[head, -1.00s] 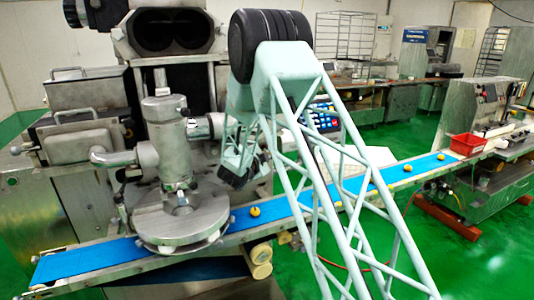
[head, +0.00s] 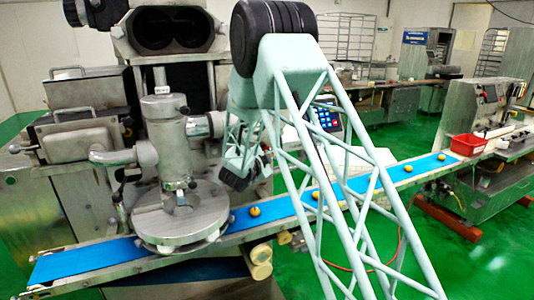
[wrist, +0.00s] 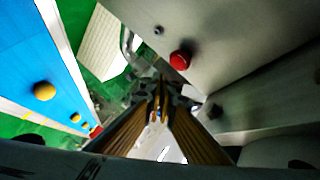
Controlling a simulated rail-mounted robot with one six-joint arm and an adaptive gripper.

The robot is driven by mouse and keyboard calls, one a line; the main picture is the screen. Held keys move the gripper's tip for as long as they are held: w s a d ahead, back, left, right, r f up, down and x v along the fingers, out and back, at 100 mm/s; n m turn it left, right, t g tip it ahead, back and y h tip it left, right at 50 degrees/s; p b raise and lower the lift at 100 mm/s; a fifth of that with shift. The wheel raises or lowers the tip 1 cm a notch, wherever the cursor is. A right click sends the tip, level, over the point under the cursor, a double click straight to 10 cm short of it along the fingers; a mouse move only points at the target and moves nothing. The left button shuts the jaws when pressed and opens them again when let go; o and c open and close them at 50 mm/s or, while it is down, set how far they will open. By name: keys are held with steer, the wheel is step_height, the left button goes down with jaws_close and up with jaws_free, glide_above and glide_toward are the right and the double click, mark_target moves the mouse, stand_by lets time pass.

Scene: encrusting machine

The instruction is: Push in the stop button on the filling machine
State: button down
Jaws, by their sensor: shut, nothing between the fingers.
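The stop button is a red round knob (wrist: 180,60) on a grey metal panel of the filling machine (wrist: 235,40) in the wrist view. I cannot make it out in the head view. My gripper (wrist: 160,88) is shut and empty, with its fingertips below and left of the red button in the wrist picture. They appear apart from it. In the head view the filling machine (head: 175,150) stands at the left. My wrist shows in front of it, while the fingertips are hidden or too small to tell.
A blue conveyor belt (head: 90,259) with several yellow-brown balls (wrist: 44,91) runs past the machine. A blue keypad panel (head: 328,118) is partly behind my arm. A red bin (head: 468,146) stands at the right. Green floor is open at the lower right.

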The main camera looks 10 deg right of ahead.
steer(key=shift+s+d+b, duration=0.25)
steer(key=shift+s+b, duration=0.2)
steer(key=shift+s, duration=0.55)
steer(key=shift+s+d+b, duration=0.25)
steer(key=shift+s+b, duration=0.15)
steer(key=shift+s, duration=0.6)
